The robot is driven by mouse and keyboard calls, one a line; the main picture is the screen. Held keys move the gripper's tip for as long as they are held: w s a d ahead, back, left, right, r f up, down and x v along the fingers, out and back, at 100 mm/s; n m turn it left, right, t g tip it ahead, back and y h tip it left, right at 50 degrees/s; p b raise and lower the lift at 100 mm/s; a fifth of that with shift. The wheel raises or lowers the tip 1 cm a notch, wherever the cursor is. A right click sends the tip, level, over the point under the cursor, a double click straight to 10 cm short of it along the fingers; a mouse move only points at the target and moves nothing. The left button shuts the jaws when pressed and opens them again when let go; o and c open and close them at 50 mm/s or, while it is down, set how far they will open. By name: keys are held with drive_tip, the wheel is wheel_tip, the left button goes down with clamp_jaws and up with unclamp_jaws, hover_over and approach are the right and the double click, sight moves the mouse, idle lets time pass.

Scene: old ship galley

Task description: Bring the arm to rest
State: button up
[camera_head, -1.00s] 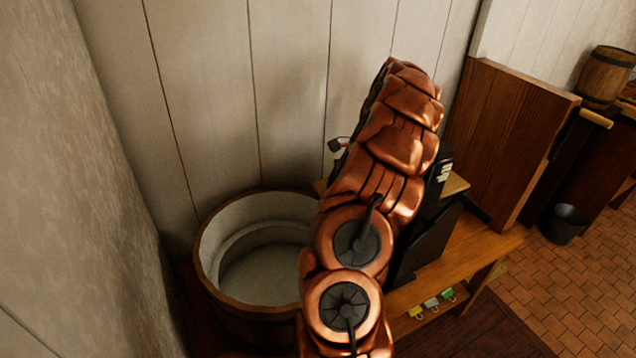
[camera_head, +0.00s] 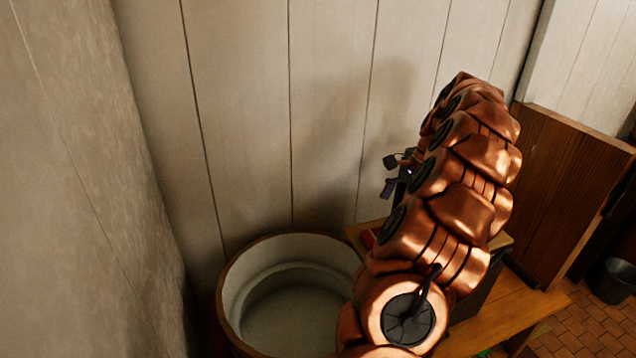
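My copper-coloured arm rises from the bottom middle of the head view and leans up to the right, over a wooden bench. My gripper (camera_head: 400,172) shows only in part, as dark pieces sticking out to the left from behind the arm, in front of the white plank wall. The arm's links hide the rest of it. I cannot tell whether its fingers are open or shut, or whether anything is between them.
A round wooden tub (camera_head: 240,315) with a pale inside stands left of the arm. The wooden bench (camera_head: 530,305) lies below and right of it. A brown wooden panel (camera_head: 565,190) and a dark bucket (camera_head: 612,280) are at the right. The plank wall (camera_head: 245,120) is close behind.

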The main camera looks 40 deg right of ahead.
drive_tip(key=shift+n+g, duration=0.3)
drive_tip(key=shift+n, duration=0.2)
drive_tip(key=w, duration=0.1)
drive_tip(key=w+a, duration=0.1)
drive_tip(key=w, duration=0.1)
drive_tip(key=shift+w+a+f, duration=0.35)
drive_tip(key=a+r+n+g, duration=0.15)
drive_tip(key=a+n, duration=0.25)
drive_tip(key=a, duration=0.5)
drive_tip(key=a+r+n, duration=0.2)
drive_tip(key=a+n, duration=0.1)
drive_tip(key=a, duration=0.6)
drive_tip(key=a+r+n+g, duration=0.15)
drive_tip(key=a+n, duration=0.25)
drive_tip(key=a, duration=0.6)
drive_tip(key=s+a+f+n+h, duration=0.1)
drive_tip(key=s+a+n+h, duration=0.1)
drive_tip(key=s+a+n, duration=0.6)
drive_tip(key=s+a+f+n+h, duration=0.1)
drive_tip(key=s+a+f, duration=0.1)
drive_tip(key=s, duration=0.4)
drive_tip(key=s+a+f+n+h, duration=0.1)
drive_tip(key=s+a+f, duration=0.2)
drive_tip(key=s, duration=0.4)
drive_tip(key=shift+c, duration=0.4)
